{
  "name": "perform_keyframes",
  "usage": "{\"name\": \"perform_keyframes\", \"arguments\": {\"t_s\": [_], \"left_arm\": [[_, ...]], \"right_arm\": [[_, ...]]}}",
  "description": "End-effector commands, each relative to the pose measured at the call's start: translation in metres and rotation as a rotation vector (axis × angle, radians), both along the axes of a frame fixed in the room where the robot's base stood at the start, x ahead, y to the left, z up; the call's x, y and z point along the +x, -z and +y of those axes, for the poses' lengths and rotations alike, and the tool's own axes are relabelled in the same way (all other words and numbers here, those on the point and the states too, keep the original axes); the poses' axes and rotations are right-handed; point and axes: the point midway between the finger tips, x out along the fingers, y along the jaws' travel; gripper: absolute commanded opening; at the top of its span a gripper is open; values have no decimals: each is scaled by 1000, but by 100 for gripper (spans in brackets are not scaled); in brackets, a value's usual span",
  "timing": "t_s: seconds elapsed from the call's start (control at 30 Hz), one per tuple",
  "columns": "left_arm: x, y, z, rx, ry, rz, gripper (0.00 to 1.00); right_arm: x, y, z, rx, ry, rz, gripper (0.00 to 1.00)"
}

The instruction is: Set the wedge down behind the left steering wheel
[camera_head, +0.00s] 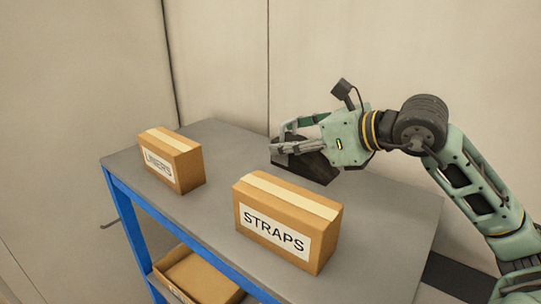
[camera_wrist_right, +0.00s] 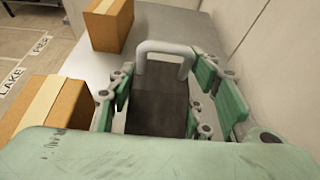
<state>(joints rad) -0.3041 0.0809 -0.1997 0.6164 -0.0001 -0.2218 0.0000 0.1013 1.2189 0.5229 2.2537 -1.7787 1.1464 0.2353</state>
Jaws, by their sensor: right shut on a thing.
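The dark wedge (camera_head: 316,168) is in my right gripper (camera_head: 292,143), over the back part of the grey tabletop. In the right wrist view the wedge (camera_wrist_right: 158,108) sits between the green fingers of the right gripper (camera_wrist_right: 160,88), with a pale loop handle at its far end. I cannot tell whether its underside touches the tabletop. No steering wheel shows. My left gripper is out of view.
A larger cardboard box (camera_head: 280,200) marked STRAPS stands in front of the wedge on the blue-framed table (camera_head: 365,245). An open carton (camera_head: 200,278) is on the shelf below. A pale wall (camera_head: 330,50) rises behind. The tabletop behind the smaller box and at the right is clear.

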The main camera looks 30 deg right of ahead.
Motion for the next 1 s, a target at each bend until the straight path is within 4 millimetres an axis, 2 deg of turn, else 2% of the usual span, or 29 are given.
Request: {"name": "perform_keyframes", "arguments": {"t_s": [0.03,0.1,0.33,0.5,0.8,1.0], "left_arm": [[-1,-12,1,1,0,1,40],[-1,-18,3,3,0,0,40],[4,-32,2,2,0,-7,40],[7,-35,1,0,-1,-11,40],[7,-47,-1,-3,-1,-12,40],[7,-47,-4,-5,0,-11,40]], "right_arm": [[9,0,2,0,0,1,6],[21,7,5,1,0,0,6],[44,23,11,2,1,-5,6],[48,31,13,1,0,-2,6],[48,65,13,3,-1,0,6],[48,69,13,1,0,-3,6]]}}
